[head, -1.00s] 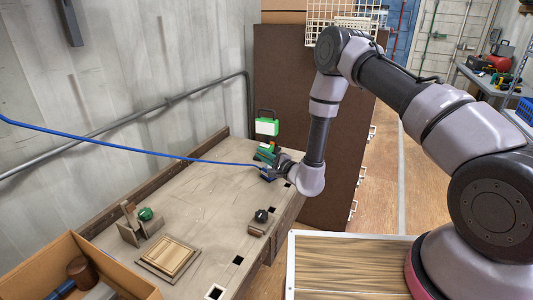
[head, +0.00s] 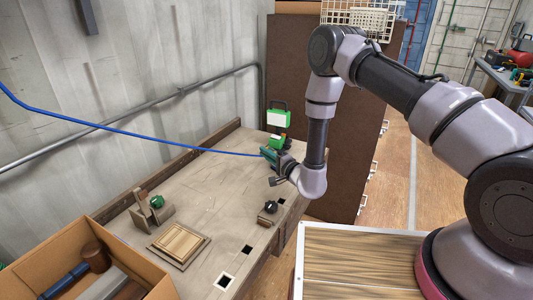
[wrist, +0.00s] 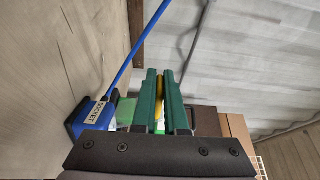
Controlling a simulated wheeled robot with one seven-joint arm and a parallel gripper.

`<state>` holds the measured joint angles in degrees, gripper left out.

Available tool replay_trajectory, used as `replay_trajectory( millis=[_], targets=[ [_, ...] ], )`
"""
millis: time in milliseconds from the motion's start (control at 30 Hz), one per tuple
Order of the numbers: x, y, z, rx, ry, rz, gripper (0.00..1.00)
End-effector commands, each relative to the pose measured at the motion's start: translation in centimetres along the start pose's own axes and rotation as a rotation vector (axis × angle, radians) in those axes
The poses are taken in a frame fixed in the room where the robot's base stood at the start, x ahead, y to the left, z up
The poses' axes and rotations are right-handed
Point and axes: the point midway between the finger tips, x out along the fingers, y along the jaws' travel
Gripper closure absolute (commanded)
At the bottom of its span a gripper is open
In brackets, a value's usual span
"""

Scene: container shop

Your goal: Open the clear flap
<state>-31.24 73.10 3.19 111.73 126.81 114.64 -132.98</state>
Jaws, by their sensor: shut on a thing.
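My gripper (head: 268,154) is over the far part of the workbench, just below and in front of a green unit with a white panel (head: 278,118). In the wrist view its two green fingers (wrist: 160,102) point forward, close together. A narrow yellow piece (wrist: 160,88) shows in the slit between them, and they are shut on it. Whether it belongs to the clear flap I cannot tell; no clear sheet can be made out. A green surface (wrist: 126,108) shows left of the fingers, partly hidden by them.
A blue labelled block (wrist: 90,116) stands close left of my fingers, with a blue cable (wrist: 138,48) running up from it. The bench (head: 185,205) holds a wooden panel (head: 179,244) and small fixtures. A cardboard box (head: 150,268) stands at the near left. A brown cabinet (head: 345,120) stands behind.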

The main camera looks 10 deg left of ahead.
Motion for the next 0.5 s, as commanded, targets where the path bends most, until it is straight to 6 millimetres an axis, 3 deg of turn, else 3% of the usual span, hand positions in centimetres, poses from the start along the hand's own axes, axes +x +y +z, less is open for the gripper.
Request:
replay_trajectory(
  millis=[300,333,400,500],
  targets=[
    [0.03,-0.03,0.09,0.001,-0.002,-0.001,1.0],
    [0.03,-0.03,0.09,0.001,-0.002,-0.001,0.82],
    [0.03,-0.03,0.08,0.001,-0.002,-0.001,0.6],
    [0.02,-0.01,0.06,0.001,-0.001,0.0,0.6]
  ],
)
